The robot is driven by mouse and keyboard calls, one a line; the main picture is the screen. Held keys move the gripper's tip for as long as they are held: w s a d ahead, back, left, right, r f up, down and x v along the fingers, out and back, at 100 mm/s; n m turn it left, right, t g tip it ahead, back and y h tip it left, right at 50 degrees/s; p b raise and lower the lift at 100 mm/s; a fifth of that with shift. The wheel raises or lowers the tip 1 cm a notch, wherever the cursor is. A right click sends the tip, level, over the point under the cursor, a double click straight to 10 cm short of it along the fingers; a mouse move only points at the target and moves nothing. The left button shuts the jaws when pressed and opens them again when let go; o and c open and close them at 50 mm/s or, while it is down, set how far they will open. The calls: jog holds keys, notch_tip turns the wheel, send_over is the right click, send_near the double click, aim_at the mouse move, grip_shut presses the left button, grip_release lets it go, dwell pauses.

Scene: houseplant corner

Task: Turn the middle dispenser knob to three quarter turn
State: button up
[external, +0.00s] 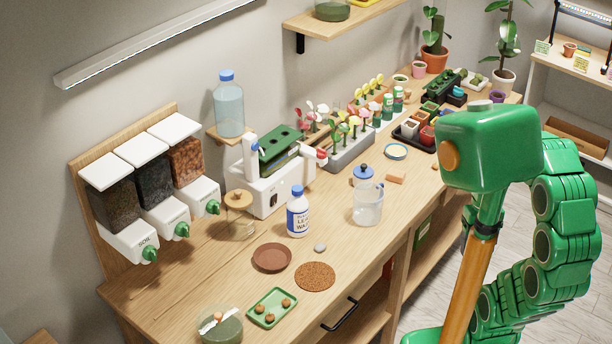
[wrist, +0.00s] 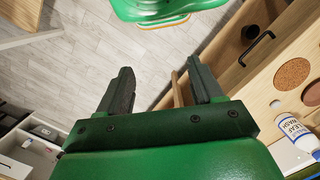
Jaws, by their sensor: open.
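Three dispensers hang on a wooden board at the left of the external view. The middle dispenser (external: 155,180) has a white lid, dark contents and a white front. Its green middle knob (external: 182,230) sticks out towards the room, and its exact turn is too small to read. The left knob (external: 150,254) and the right knob (external: 213,207) sit on either side of it. My gripper (wrist: 160,66) is open and empty in the wrist view, pointing at the floor beside the bench, far from the knobs. Its fingers cannot be made out in the external view.
A blue-capped bottle (external: 298,212), a glass jar (external: 240,218), a brown saucer (external: 272,258) and a green tray (external: 272,307) stand on the bench near the dispensers. A jug (external: 368,204) stands further right. A drawer handle (wrist: 257,48) sticks out from the bench front.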

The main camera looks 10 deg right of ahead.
notch_tip(320, 180, up, 4)
jog(key=w+a+f+n+t+y, duration=0.1)
jog(key=w+a+n+t+y, duration=0.3)
jog(key=w+a+n, duration=0.95)
jog(key=w+a+n+t+y, duration=0.15)
jog(key=w+a, duration=0.25)
jog(key=a, duration=0.5)
jog(key=w+a+n+t, duration=0.1)
jog(key=w+a+t, duration=0.1)
jog(key=w+a, duration=0.5)
jog(key=w+a+n+t+y, duration=0.1)
jog(key=w+a+t, duration=0.1)
jog(key=a, duration=0.9)
jog(key=s+a+n+t+y, duration=0.3)
jog(key=a+n, duration=0.4)
jog(key=a, duration=1)
jog(key=s+a+n+t+y, duration=0.2)
jog(key=s+a+n+t, duration=0.45)
jog(key=s+a, duration=0.55)
send_near(188, 235)
jog(key=w+a, duration=0.1)
jog(key=shift+n, duration=0.35)
jog(key=shift+r+x, duration=0.1)
jog(key=shift+x, duration=1.9)
jog(key=shift+r+x, duration=0.15)
jog(key=shift+x, duration=1.9)
